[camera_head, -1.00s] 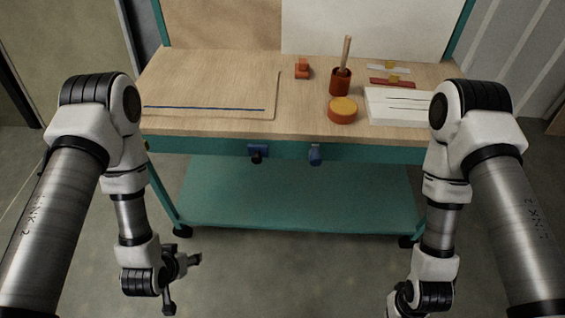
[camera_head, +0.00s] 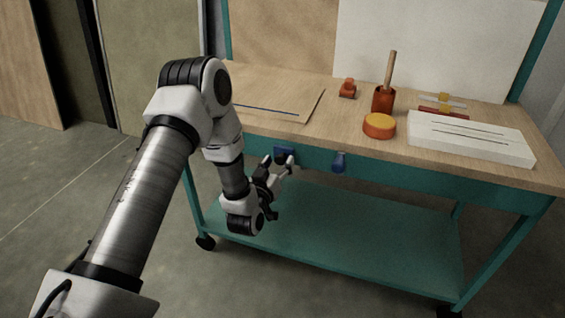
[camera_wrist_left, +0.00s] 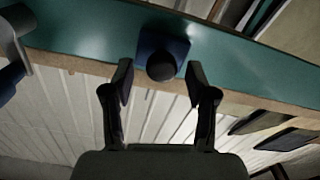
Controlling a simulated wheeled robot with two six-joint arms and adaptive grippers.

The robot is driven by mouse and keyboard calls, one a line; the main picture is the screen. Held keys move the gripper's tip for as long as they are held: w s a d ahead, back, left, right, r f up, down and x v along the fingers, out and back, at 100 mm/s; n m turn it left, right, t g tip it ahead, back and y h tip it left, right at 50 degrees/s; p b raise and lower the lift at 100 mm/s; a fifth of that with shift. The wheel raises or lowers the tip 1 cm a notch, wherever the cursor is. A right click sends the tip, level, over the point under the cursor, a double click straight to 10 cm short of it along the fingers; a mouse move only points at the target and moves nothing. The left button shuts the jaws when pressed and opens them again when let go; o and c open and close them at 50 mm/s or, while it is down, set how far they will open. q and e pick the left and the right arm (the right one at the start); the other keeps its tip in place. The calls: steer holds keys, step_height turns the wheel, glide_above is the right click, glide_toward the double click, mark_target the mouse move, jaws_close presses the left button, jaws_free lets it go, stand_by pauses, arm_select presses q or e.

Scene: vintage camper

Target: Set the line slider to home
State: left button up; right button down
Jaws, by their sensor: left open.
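A blue square plate with a black round knob (camera_head: 284,152) sits on the teal front rail of the bench; whether it is the line slider, I cannot tell. It also shows in the left wrist view (camera_wrist_left: 161,66), with the knob between and ahead of the fingertips. My left gripper (camera_head: 278,168) is open, just in front of that plate. Its two dark fingers (camera_wrist_left: 161,82) are apart and empty in the left wrist view; contact with the knob is not clear. A second blue fitting (camera_head: 339,162) is on the rail to the right. My right gripper is out of view.
On the wooden top are a thin board with a blue line (camera_head: 300,104), an orange block (camera_head: 347,88), a red cup (camera_head: 383,100) with a stick, an orange-yellow round piece (camera_head: 379,126) and a white slotted block (camera_head: 470,138). A teal lower shelf (camera_head: 370,235) lies below.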

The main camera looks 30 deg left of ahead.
arm_select(q)
steer(key=shift+x, duration=1.05)
steer(key=shift+f, duration=0.1)
jaws_close()
steer(key=s+a+p, duration=0.3)
steer(key=a, duration=0.9)
steer(key=s+a+p, duration=0.3)
steer(key=a+p, duration=0.1)
steer(key=a, duration=0.9)
steer(key=shift+s+a, duration=0.1)
steer(key=shift+a, duration=0.1)
jaws_free()
steer(key=shift+a, duration=0.15)
